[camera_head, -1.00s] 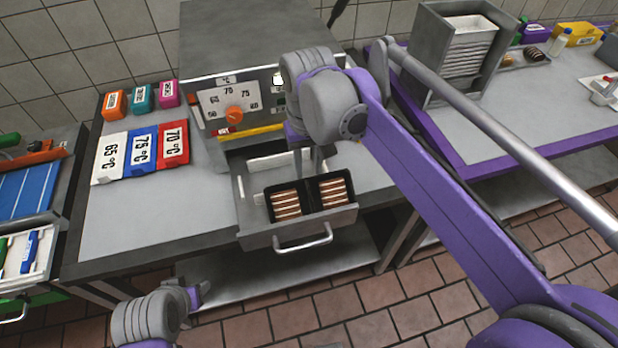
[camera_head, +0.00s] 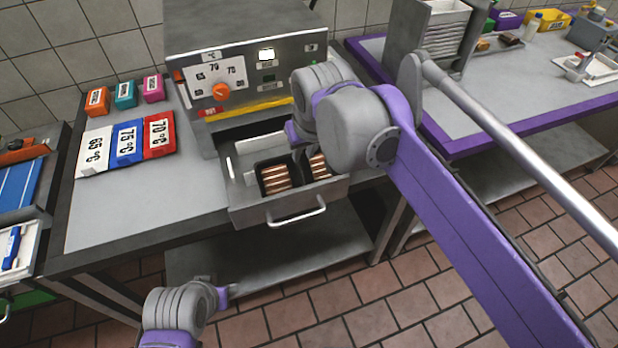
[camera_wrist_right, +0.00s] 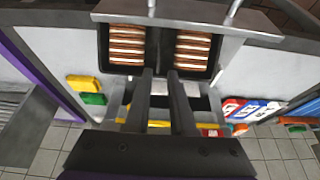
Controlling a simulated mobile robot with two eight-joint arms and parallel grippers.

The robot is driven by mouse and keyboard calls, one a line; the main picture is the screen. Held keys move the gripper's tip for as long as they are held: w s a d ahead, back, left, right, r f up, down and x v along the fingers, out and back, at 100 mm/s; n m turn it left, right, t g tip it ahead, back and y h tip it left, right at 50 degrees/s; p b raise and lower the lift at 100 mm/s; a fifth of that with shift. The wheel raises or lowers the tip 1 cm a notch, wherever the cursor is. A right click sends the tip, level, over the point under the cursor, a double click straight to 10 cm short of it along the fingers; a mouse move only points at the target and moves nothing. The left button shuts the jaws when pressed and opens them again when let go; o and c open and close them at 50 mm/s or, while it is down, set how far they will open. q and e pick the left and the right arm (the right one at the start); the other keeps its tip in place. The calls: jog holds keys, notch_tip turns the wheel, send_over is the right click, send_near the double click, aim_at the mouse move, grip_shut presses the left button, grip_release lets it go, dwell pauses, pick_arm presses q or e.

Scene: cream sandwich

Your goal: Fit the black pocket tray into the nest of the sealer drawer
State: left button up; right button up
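The black pocket tray (camera_head: 290,190), with brown striped pieces in its two pockets, is inside the pulled-out sealer drawer (camera_head: 240,212). In the right wrist view the tray (camera_wrist_right: 102,60) lies along the drawer's front wall (camera_wrist_right: 190,30). I cannot tell whether it is fully down in the nest. My right gripper (camera_head: 299,165) reaches down at the tray's middle.
The sealer (camera_head: 225,85) with its orange dial stands behind the drawer. Temperature cards (camera_head: 128,143) and small coloured blocks (camera_head: 125,94) lie to its left. A tray rack (camera_head: 430,50) stands on the purple-edged table at right.

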aim_at(301, 168)
jog(key=x, duration=0.3)
jog(key=shift+w+f, duration=0.15)
jog(key=x, duration=0.5)
jog(key=shift+d+f+b, duration=0.15)
jog(key=shift+f+b, duration=0.1)
jog(key=shift+b, duration=0.15)
jog(key=shift+s, duration=0.25)
grip_shut()
dwell(0.6)
